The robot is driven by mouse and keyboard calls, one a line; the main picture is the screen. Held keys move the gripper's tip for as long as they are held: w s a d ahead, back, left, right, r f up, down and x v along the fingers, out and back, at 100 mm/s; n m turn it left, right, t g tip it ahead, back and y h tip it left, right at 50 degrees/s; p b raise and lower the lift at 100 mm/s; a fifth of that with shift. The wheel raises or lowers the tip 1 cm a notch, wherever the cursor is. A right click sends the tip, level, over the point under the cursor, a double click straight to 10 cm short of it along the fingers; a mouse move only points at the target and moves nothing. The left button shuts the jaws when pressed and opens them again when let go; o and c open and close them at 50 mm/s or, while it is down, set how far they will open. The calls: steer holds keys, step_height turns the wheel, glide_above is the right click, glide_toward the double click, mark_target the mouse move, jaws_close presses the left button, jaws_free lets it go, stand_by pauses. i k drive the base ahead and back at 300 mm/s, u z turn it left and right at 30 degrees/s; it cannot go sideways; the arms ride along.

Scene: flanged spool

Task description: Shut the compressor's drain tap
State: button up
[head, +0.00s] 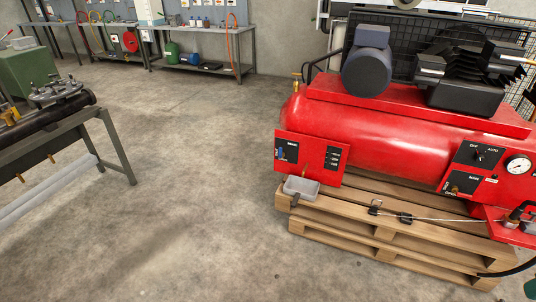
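The red compressor (385,135) stands on a wooden pallet (400,232) at the right in the head view. A small grey tray (301,187) sits on the pallet's left front corner, below a red panel (307,156) with a blue switch. A small brass fitting stands upright at the tank's left end (296,80). A brass knob (455,188) sits on a black plate at the right front. I cannot tell for certain which part is the drain tap, or whether it is open. My gripper is not in view.
A metal bench (118,150) with a dark pipe and fittings stands at the left. Low workbenches line the back wall. A thin rod with black clips (405,218) lies along the pallet's front. The concrete floor (190,190) between bench and pallet is mostly clear.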

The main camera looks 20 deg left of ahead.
mark_target(281, 153)
steer(key=u, duration=0.45)
steer(key=k, duration=0.55)
steer(key=u, duration=1.2)
steer(key=i, duration=0.95)
steer(key=u, duration=0.5)
steer(key=i, duration=1)
steer(key=z, duration=0.45)
steer(key=i, duration=0.65)
steer(key=z, duration=1.25)
steer(key=i, duration=0.6)
steer(key=z, duration=0.55)
